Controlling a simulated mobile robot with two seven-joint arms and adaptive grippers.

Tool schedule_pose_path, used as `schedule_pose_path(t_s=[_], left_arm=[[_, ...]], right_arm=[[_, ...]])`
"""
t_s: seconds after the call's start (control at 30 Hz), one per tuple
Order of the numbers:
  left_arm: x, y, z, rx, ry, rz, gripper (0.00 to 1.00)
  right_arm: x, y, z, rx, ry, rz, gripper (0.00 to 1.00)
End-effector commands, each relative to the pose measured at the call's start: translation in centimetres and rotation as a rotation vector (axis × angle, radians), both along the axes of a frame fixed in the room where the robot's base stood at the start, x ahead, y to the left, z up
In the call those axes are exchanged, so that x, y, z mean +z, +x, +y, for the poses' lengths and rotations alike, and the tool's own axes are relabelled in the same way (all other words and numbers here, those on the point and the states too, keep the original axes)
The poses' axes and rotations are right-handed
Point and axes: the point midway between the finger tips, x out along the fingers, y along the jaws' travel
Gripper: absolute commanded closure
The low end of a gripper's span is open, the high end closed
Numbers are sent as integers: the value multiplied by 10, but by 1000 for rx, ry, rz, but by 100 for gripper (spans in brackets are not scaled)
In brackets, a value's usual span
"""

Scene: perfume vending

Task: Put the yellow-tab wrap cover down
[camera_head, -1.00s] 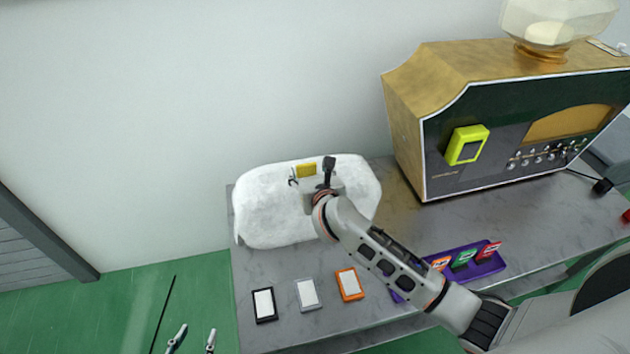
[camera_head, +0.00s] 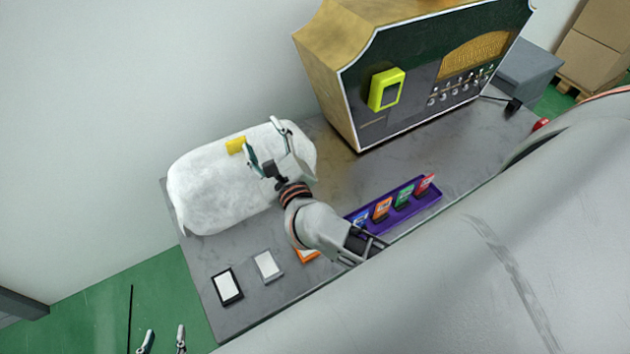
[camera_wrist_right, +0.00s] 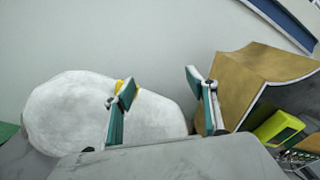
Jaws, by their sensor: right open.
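The white fluffy wrap cover (camera_head: 205,190) rests as a rounded bulky shape on the grey counter against the wall. Its yellow tab (camera_head: 236,146) stands up at the back upper edge. What lies under the cover is hidden. My right gripper (camera_head: 264,140) is open and empty, over the right part of the cover and to the right of the tab. In the right wrist view, the open fingers (camera_wrist_right: 160,84) spread above the cover (camera_wrist_right: 80,110), with the tab (camera_wrist_right: 119,85) partly behind one finger. My left gripper (camera_head: 164,338) is at the bottom left over the green floor, its fingertips apart.
A gold and green machine (camera_head: 350,60) with a lime-yellow device stands right of the cover. A purple tray (camera_head: 428,198) holds coloured cards at the front.

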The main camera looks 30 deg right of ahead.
Motion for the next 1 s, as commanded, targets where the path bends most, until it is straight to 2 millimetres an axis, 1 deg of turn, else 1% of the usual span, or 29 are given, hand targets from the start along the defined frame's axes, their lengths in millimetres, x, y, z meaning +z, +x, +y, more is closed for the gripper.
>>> schedule_pose_path(t_s=[0.03, 0.13, 0.17, 0.2, 0.27, 0.3, 0.37, 0.4, 0.47, 0.5, 0.57, 0.6, 0.7, 0.8, 0.9, 1.0], left_arm=[[0, 0, 0, 0, 0, 0, 60], [0, 0, 0, 1, -1, 0, 60], [0, 0, 0, 1, -1, 0, 60], [0, 0, 0, 1, -1, 0, 60], [0, 0, 0, 1, -1, 0, 60], [0, 0, 0, 1, -1, 0, 60], [0, 0, 0, 1, -1, 0, 60], [0, 0, 0, 1, -1, 0, 60], [0, 0, 0, 1, -1, 0, 60], [0, 0, 0, 1, -1, 0, 60], [0, 0, 0, 1, -1, 0, 60], [0, 0, 0, 1, -1, 0, 60], [0, 0, 0, 1, -1, 0, 60], [0, 0, 0, 0, -1, 0, 60], [0, 0, -1, 0, -2, 0, 60], [0, 0, -1, 0, -2, 0, 60]], right_arm=[[3, -11, -1, 14, -155, -44, 43], [10, -30, 6, 56, -492, -126, 43], [8, -37, 11, 73, -597, -144, 43], [4, -46, 16, 98, -740, -164, 43], [-6, -60, 26, 142, -953, -184, 43], [-17, -69, 33, 177, -1097, -192, 43], [-39, -85, 42, 237, -1315, -194, 43], [-56, -96, 46, 284, -1461, -190, 43], [-86, -113, 49, 364, -1677, -176, 43], [-108, -126, 48, 423, -1819, -163, 43], [-140, -145, 42, 517, -2016, -136, 43], [-160, -157, 36, 581, -2135, -118, 43], [-202, -186, 16, 732, -2379, -71, 43], [-228, -206, -2, 844, -2539, -33, 43], [-240, -217, -13, 908, -2618, -12, 43], [-243, -219, -17, 925, -2644, -6, 43]])
